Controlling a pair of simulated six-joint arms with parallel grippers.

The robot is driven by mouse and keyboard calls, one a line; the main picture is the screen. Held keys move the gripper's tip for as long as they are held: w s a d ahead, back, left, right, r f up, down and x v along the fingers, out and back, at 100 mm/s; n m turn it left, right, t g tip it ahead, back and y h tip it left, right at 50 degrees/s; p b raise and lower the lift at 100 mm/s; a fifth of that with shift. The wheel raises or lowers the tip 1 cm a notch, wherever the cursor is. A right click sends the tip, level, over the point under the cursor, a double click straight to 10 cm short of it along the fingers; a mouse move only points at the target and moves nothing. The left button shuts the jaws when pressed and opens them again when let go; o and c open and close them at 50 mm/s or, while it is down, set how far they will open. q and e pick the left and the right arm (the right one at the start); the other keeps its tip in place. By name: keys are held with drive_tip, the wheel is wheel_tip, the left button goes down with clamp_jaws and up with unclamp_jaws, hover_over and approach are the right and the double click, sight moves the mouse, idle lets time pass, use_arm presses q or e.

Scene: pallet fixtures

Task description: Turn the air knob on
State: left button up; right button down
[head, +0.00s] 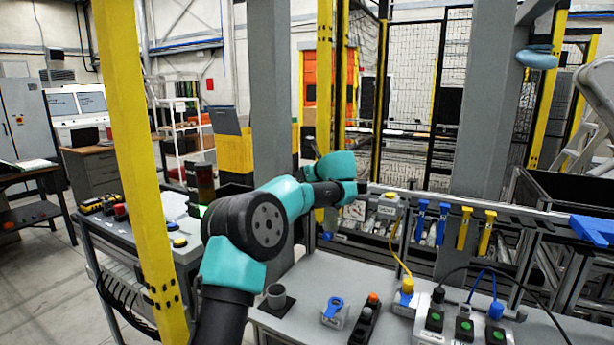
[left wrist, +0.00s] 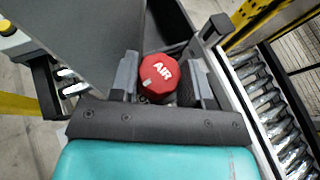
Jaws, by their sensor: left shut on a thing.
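The air knob (left wrist: 160,78) is red, many-sided and marked "AIR" in white; it shows in the left wrist view between the two grey fingers of my left gripper (left wrist: 160,84). The gripper is shut on the knob, with a finger at each side. A small white mark shows on the knob's lower left. In the head view my teal and black left arm reaches up from the bottom centre, and I cannot make out the knob there. My right gripper is in neither view.
A yellow post (head: 139,150) stands left of my left arm and a grey post (head: 270,90) behind it. A rail (head: 470,204) carries blue and yellow clips.

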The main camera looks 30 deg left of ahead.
use_arm(q)
drive_tip(key=shift+n+g+y, duration=0.3)
drive_tip(key=shift+n+g, duration=0.3)
drive_tip(key=o, duration=0.9)
drive_tip(key=shift+o, duration=0.2)
drive_tip(key=v, duration=1.7)
drive_tip(key=shift+d, duration=0.25)
